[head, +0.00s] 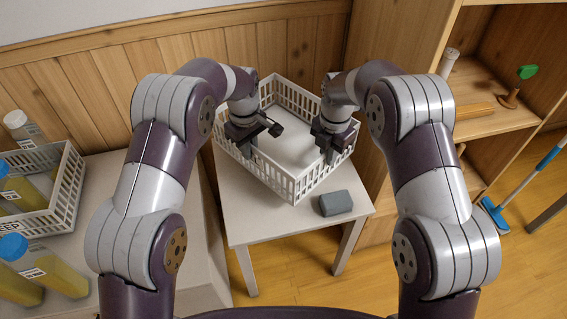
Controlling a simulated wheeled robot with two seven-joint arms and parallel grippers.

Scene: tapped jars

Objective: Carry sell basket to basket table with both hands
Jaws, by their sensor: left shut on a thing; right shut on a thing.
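The white slatted basket (295,185) is over the small white table (262,226), turned with one corner toward me. It looks empty inside. I cannot tell whether its base touches the table top. My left gripper (250,148) is shut on the basket's left wall. My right gripper (328,155) is shut on its right wall. The fingertips are partly hidden by the wrists and the basket rim.
A grey block (336,203) lies on the small table near its front right corner. Another white basket (66,195) with bottles stands on a counter at left. A wooden shelf (490,122) stands at right. A blue broom (494,214) leans near it.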

